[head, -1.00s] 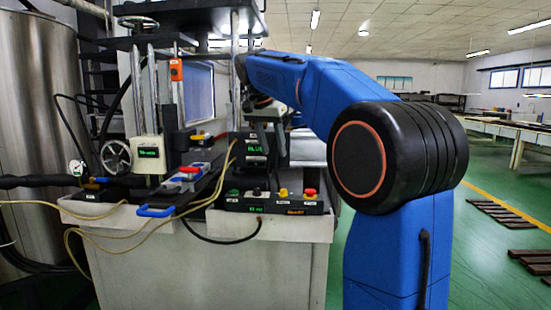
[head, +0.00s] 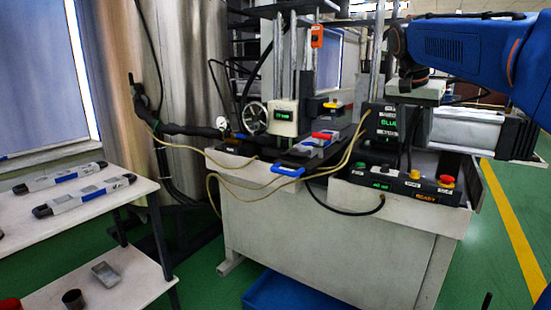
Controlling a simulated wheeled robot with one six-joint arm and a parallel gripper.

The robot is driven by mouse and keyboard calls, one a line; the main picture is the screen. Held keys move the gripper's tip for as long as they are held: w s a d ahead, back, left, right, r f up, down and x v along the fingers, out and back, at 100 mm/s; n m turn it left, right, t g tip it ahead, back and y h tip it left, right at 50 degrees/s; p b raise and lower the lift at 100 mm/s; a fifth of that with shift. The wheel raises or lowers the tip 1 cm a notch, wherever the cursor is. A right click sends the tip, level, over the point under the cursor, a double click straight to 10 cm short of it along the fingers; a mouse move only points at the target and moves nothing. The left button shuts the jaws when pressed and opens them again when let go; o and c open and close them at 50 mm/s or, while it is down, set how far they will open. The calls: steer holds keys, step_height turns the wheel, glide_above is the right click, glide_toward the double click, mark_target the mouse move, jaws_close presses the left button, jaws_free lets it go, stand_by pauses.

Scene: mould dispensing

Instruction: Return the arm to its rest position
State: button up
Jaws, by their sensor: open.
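My blue arm (head: 470,50) reaches in from the right edge in the head view. Its dark wrist end (head: 398,45) is at the upper right, in front of the bench machine. I cannot make out my gripper's jaws among the dark parts below the wrist, and nothing held is visible.
The machine bench (head: 330,230) stands in the middle, with a control box (head: 405,185), a blue handle (head: 287,170) and loose cables. A white shelf (head: 100,210) at the left holds grey-and-blue bars. A blue bin (head: 285,293) sits below the bench. Green floor is clear at the right.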

steer(key=s+a+f+n+y, duration=0.1)
steer(key=s+a+f+n, duration=0.2)
steer(key=s+f, duration=0.7)
steer(key=s+a+f+n+t+y, duration=0.1)
steer(key=s+a+f+n, duration=0.2)
steer(key=s+f, duration=0.7)
steer(key=s+a+f+n+t+y, duration=0.1)
steer(key=s+a+f+n, duration=0.2)
steer(key=s+f, duration=0.6)
steer(key=shift+s+a+f+n, duration=0.4)
steer(key=shift+s+a, duration=0.1)
steer(key=shift+s, duration=0.5)
